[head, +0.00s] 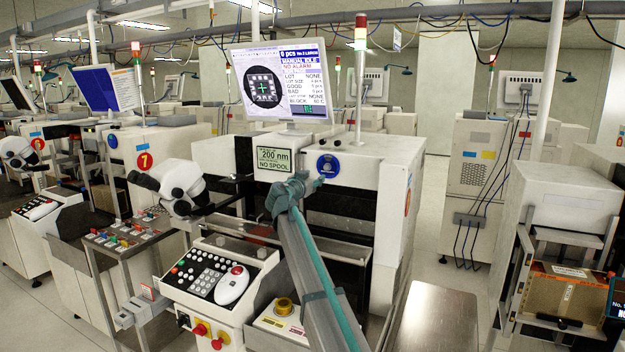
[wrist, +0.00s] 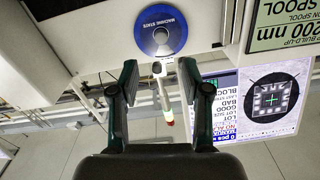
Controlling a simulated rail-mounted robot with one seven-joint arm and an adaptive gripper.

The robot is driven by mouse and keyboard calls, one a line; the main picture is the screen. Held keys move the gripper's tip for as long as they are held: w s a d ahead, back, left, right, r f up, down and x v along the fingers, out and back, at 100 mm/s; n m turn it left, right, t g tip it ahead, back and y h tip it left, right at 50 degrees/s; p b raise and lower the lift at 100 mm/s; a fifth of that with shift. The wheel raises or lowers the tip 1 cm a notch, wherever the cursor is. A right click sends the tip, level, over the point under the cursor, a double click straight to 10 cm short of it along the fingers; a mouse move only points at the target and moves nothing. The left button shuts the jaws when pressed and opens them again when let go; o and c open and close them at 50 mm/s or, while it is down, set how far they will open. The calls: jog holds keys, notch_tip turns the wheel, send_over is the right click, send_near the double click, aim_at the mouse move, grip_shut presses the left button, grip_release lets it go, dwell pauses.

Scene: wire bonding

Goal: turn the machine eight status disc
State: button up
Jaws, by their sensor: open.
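The status disc (head: 328,166) is a round blue disc on the white front of the middle machine (head: 395,160), below its monitor. My gripper (head: 304,182) is in front of the machine, just left of and below the disc in the head view.
The monitor (head: 282,82) stands above. A microscope head (head: 180,187) and control panel (head: 222,275) are to the left. A neighbouring machine carries a red "7" badge (head: 145,160).

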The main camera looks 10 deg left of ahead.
aim_at(326, 168)
jog(key=p+x, duration=0.3)
jog(key=x, duration=0.8)
jog(key=shift+r, duration=0.2)
grip_shut()
